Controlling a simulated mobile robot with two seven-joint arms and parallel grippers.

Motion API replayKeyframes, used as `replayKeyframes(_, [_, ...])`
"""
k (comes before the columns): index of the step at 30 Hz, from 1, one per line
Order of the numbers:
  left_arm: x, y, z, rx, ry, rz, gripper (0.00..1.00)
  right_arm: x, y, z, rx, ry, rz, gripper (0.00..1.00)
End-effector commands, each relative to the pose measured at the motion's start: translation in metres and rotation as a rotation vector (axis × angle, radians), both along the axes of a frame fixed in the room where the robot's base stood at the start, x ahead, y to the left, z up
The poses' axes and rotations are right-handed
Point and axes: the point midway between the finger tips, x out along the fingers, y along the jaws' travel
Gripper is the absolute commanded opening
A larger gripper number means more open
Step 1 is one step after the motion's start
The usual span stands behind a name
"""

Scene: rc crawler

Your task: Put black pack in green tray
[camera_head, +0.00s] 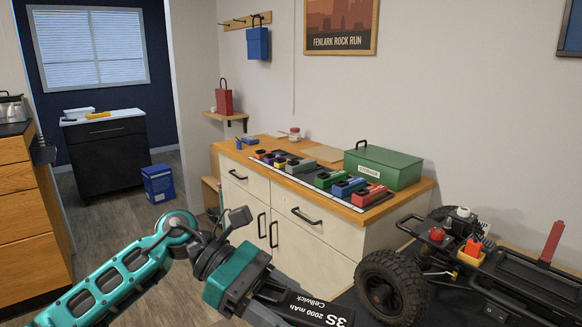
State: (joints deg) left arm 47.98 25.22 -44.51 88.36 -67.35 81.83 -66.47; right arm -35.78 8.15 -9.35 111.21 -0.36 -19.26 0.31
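A black pack (313,307) with white lettering "3S 2000 mAh Cellwick" is at the bottom centre, partly cut off by the picture's lower edge. My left gripper (268,291) is shut on the near end of this pack, in front of the cabinet. A small green tray (327,180) is on the dark mat on the wooden counter, left of a blue tray (348,187) and a red tray (369,195). The inside of the green tray is too small to make out. My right gripper is not in view.
A green box with a handle (383,167) stands behind the trays on the counter (408,196). Several smaller coloured items lie left of the green tray. An RC crawler (440,270) with big tyres fills the lower right.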

Motion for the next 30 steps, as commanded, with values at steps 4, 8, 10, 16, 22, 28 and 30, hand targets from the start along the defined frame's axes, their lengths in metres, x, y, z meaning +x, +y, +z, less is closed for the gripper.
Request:
replayKeyframes(4, [0.0, 0.015, -0.007, -0.005, 0.001, 0.14, 0.11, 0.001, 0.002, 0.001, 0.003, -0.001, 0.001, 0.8])
replayKeyframes(8, [0.003, 0.034, -0.014, -0.003, 0.002, 0.288, 0.11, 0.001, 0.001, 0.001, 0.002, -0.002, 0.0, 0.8])
replayKeyframes(10, [0.005, 0.049, -0.018, -0.002, 0.002, 0.378, 0.11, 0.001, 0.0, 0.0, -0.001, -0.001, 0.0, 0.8])
replayKeyframes(16, [0.008, 0.099, -0.029, 0.001, 0.003, 0.652, 0.11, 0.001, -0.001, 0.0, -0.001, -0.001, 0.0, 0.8])
replayKeyframes(22, [0.005, 0.148, -0.034, 0.001, 0.0, 0.879, 0.11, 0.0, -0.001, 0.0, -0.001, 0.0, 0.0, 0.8])
replayKeyframes(28, [0.001, 0.178, -0.034, 0.001, -0.002, 1.005, 0.11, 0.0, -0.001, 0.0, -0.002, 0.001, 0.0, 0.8])
replayKeyframes(30, [0.0, 0.182, -0.035, -0.001, -0.001, 1.028, 0.11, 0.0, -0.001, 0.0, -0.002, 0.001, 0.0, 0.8])
